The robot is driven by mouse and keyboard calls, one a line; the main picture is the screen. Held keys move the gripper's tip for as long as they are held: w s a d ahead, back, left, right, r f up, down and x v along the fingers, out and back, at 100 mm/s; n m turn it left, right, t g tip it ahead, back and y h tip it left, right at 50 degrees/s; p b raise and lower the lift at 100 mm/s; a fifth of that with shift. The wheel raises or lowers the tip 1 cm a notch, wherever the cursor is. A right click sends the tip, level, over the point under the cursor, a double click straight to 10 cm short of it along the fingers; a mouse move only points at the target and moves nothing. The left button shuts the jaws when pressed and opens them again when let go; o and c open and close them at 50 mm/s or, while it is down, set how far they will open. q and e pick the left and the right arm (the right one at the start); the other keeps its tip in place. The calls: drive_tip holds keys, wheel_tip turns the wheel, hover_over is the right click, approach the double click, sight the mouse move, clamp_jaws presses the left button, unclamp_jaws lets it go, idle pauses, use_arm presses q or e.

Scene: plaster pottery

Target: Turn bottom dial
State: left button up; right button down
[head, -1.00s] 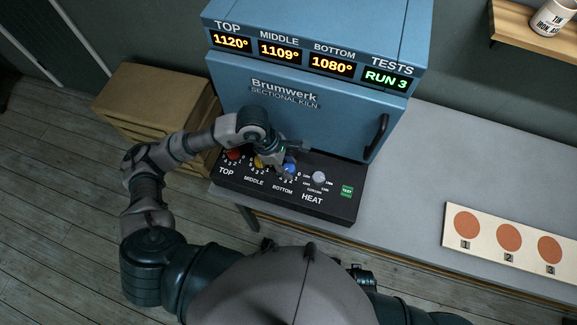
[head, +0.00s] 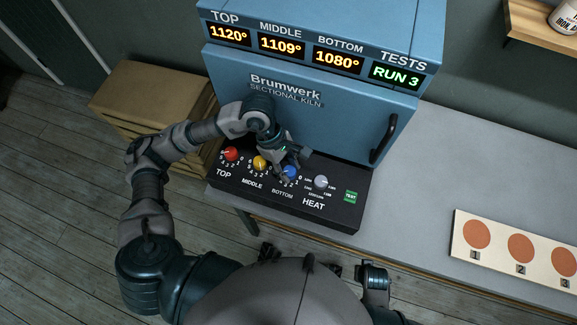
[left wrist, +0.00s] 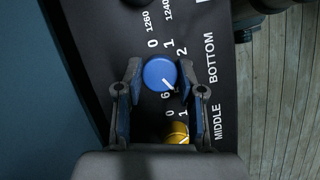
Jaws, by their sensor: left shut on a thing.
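The blue bottom dial (head: 290,173) sits on the black control panel (head: 330,214) of the kiln. In the left wrist view the dial (left wrist: 160,75) lies between the two fingers of my left gripper (left wrist: 160,68). The fingers are shut on its sides. Its white pointer line points down and right in that view, away from the 0 and 1. In the head view my left gripper (head: 290,160) reaches down over the dial and partly hides its scale.
The yellow middle dial (head: 260,163) and red top dial (head: 231,154) are left of the blue one. The grey heat dial (head: 321,182) and green test button (head: 351,196) are right. The kiln door handle (head: 384,138) juts out above. A board with orange discs (head: 462,255) lies right.

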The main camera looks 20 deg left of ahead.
sight(288, 168)
use_arm(q)
drive_tip(key=shift+w, duration=0.1)
drive_tip(key=o, duration=1.1)
drive_tip(key=shift+o, duration=0.2)
wheel_tip(288, 168, up, 10)
drive_tip(key=shift+w+a, duration=0.1)
